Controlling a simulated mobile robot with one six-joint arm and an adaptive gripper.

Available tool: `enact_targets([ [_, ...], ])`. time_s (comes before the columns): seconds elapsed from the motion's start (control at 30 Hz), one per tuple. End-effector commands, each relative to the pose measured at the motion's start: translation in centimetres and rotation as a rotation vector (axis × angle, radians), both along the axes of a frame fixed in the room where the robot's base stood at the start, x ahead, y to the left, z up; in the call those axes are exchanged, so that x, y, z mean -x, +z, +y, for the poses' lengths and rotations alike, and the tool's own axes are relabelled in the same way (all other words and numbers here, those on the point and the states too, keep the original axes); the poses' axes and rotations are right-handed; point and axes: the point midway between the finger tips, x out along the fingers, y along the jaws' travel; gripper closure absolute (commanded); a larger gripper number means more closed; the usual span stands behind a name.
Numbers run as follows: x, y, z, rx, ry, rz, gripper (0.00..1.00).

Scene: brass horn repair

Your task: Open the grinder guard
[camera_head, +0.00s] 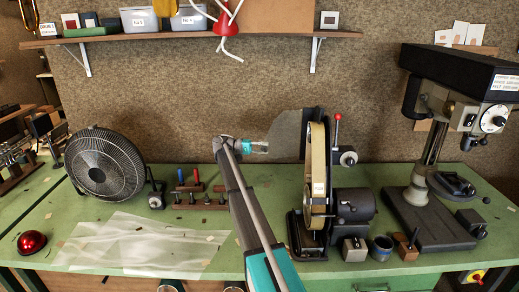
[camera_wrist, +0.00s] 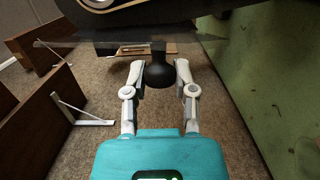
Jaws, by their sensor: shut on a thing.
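The belt grinder (camera_head: 318,190) stands upright on the green bench, right of centre in the head view. A grey, see-through-looking panel, apparently the guard (camera_head: 288,134), sits at its upper left, beside the tan belt. The panel also shows edge-on as a dark strip across the top of the wrist view (camera_wrist: 110,45). My gripper (camera_head: 266,147) reaches the panel's lower left edge from the left. In the wrist view my gripper (camera_wrist: 159,70) is shut on a round black knob (camera_wrist: 158,73), with one finger on each side. The knob's attachment to the panel is partly hidden.
A black fan (camera_head: 104,163) and a plastic sheet (camera_head: 135,245) are on the bench to the left. A drill press (camera_head: 440,150) stands at the right. Small pots and blocks (camera_head: 381,247) sit before the grinder. A shelf (camera_head: 180,36) runs above along the wall.

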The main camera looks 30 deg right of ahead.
Motion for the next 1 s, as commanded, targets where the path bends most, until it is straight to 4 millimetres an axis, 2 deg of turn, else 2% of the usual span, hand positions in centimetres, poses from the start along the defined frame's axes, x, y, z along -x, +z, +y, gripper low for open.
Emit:
enact_targets([
  [0.47,0.22,-0.13,0.22,-0.004,-0.014,-0.001,1.00],
  [0.5,0.21,-0.13,0.25,-0.004,-0.014,-0.001,0.58],
  [0.67,0.12,-0.11,0.41,-0.003,-0.011,-0.001,0.30],
  [0.93,0.03,-0.08,0.52,-0.003,-0.009,-0.001,0.30],
  [1.0,0.04,-0.07,0.53,-0.004,-0.008,0.000,0.43],
])
